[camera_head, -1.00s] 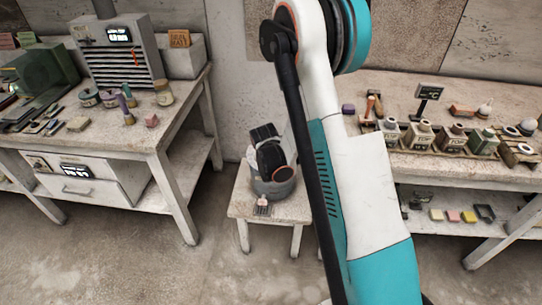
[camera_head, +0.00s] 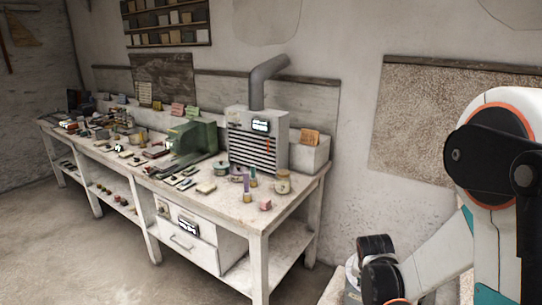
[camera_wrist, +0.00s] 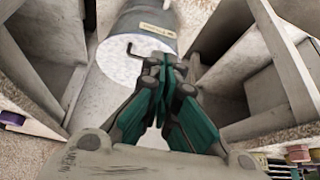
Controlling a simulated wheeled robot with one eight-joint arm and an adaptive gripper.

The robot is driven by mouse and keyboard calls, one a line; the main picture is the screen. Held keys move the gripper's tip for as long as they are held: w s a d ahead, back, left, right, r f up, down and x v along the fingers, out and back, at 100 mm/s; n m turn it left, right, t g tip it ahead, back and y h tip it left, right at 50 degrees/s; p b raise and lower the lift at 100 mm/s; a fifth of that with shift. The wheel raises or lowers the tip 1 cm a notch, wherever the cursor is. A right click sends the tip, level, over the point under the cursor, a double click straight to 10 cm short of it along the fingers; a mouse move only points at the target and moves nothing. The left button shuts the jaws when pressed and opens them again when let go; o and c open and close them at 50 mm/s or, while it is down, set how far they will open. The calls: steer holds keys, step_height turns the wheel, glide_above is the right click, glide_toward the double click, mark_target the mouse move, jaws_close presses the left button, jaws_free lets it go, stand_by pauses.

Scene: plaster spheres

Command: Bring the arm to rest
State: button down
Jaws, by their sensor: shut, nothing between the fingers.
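My gripper (camera_wrist: 165,75) shows in the wrist view with its dark and teal fingers drawn together. It is shut and holds nothing. In the head view my arm fills the right edge, with a white upper part, a black joint and a white link slanting down left to a dark joint at the bottom. The gripper itself does not show in the head view.
A long workbench (camera_head: 240,205) runs along the wall, bearing a vented grey unit (camera_head: 258,140), a green machine (camera_head: 193,138) and several small jars. Open floor (camera_head: 95,245) lies before it. In the wrist view a pale grey cylinder (camera_wrist: 132,30) lies beyond the fingers, between wooden structures.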

steer(key=s+a+r+n+t+y, duration=0.1)
steer(key=s+a+r, duration=0.3)
steer(key=s+r, duration=0.6)
steer(key=s+a+r+n+t+y, duration=0.1)
steer(key=s+a+r+n, duration=0.3)
steer(key=s+r, duration=0.7)
steer(key=shift+s+a+r+n, duration=0.2)
steer(key=shift+s+a+n, duration=0.15)
steer(key=shift+s, duration=0.45)
